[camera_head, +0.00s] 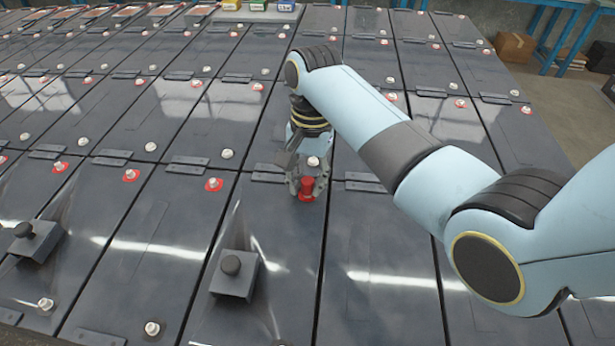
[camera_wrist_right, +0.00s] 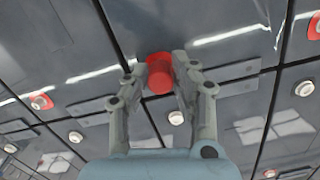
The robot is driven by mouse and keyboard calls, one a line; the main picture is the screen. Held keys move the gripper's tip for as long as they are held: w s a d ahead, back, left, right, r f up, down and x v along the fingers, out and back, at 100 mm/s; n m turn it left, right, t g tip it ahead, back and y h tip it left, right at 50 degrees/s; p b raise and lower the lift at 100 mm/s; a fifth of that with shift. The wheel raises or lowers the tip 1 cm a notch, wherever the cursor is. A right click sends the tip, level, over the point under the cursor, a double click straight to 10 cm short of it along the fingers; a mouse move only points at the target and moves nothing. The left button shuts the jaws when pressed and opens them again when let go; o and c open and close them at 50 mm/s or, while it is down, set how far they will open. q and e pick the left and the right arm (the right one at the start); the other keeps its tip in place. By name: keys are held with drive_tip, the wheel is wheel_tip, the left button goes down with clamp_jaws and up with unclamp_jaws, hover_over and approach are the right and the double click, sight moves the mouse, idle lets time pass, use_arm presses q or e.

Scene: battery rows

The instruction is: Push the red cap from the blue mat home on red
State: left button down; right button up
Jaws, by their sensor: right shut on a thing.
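The red cap (camera_head: 306,188) is between the fingers of my right gripper (camera_head: 306,184), low over a battery top near the middle of the head view. In the right wrist view the red cap (camera_wrist_right: 160,74) sits between the two fingertips of the right gripper (camera_wrist_right: 160,80), which is shut on it. I cannot tell whether the cap is on a terminal, since the fingers and cap hide what is under it. Several bare terminals stand on red rings, one of them (camera_head: 213,184) left of the gripper. The blue mat is not clearly seen. My left gripper is not in view.
Rows of dark batteries with pale terminals fill the floor of the view. Two grey blocks with black knobs (camera_head: 231,266) (camera_head: 36,240) stand on nearer batteries. Small coloured boxes (camera_head: 257,5) lie at the far edge. A cardboard box (camera_head: 514,47) stands at the far right.

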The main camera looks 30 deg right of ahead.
drive_tip(key=shift+f, duration=0.55)
idle(0.8)
drive_tip(key=o, duration=1.3)
drive_tip(key=shift+o, duration=0.2)
drive_tip(key=shift+r, duration=3.55)
